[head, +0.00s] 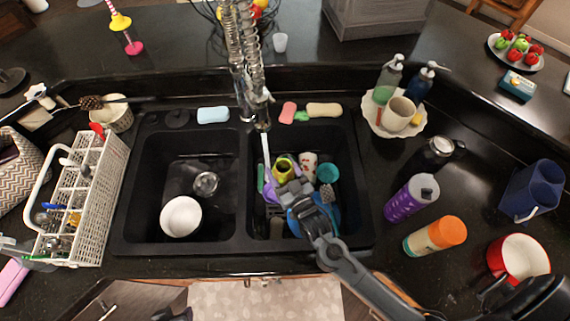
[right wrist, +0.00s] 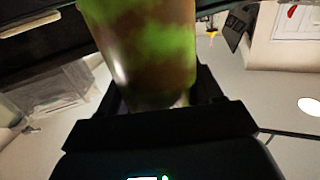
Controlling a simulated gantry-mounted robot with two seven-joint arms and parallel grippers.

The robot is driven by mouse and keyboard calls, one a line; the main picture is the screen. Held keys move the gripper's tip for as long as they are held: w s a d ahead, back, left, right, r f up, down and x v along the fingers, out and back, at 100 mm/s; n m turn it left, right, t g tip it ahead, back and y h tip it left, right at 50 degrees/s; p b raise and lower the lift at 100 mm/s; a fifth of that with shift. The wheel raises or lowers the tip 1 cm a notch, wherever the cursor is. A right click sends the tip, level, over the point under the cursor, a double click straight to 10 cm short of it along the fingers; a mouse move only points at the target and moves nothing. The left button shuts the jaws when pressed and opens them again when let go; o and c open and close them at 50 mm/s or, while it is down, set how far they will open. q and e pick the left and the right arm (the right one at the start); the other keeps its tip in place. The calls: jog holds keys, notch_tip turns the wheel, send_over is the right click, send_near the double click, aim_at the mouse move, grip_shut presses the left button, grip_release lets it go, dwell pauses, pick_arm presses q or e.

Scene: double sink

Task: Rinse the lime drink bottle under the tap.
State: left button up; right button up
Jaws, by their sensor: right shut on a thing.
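My right gripper (head: 292,186) reaches into the right basin of the double sink (head: 250,236). It is shut on the lime drink bottle (head: 283,168), whose lime-green and yellow side shows at the fingers. In the right wrist view the bottle (right wrist: 145,50) stands between the fingers, mottled green and brown. The tap (head: 263,122) hangs above this basin, and a pale stream of water (head: 266,150) falls from it close beside the bottle. I cannot tell whether the water touches it. A grey part at the left edge may be my left gripper (head: 30,258); its jaws are unclear.
The right basin also holds a teal cup (head: 328,172) and other dishes around the gripper. A white bowl (head: 181,216) lies in the left basin. A white dish rack (head: 84,200) stands left.

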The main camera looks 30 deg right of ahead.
jog(key=w+d+f+b, duration=0.1)
jog(key=w+b, duration=0.3)
jog(key=w, duration=0.2)
jog(key=w+d+f+b, duration=0.2)
jog(key=w+b, duration=0.2)
jog(key=w, duration=0.3)
jog(key=shift+w, duration=0.25)
dwell(0.4)
jog(key=shift+s+d+r, duration=0.15)
jog(key=shift+s, duration=0.05)
dwell(0.5)
jog(key=shift+s+d+p, duration=0.2)
jog(key=shift+s+p, duration=0.05)
jog(key=shift+p, duration=0.1)
jog(key=shift+s+a, duration=0.1)
jog(key=shift+a, duration=0.05)
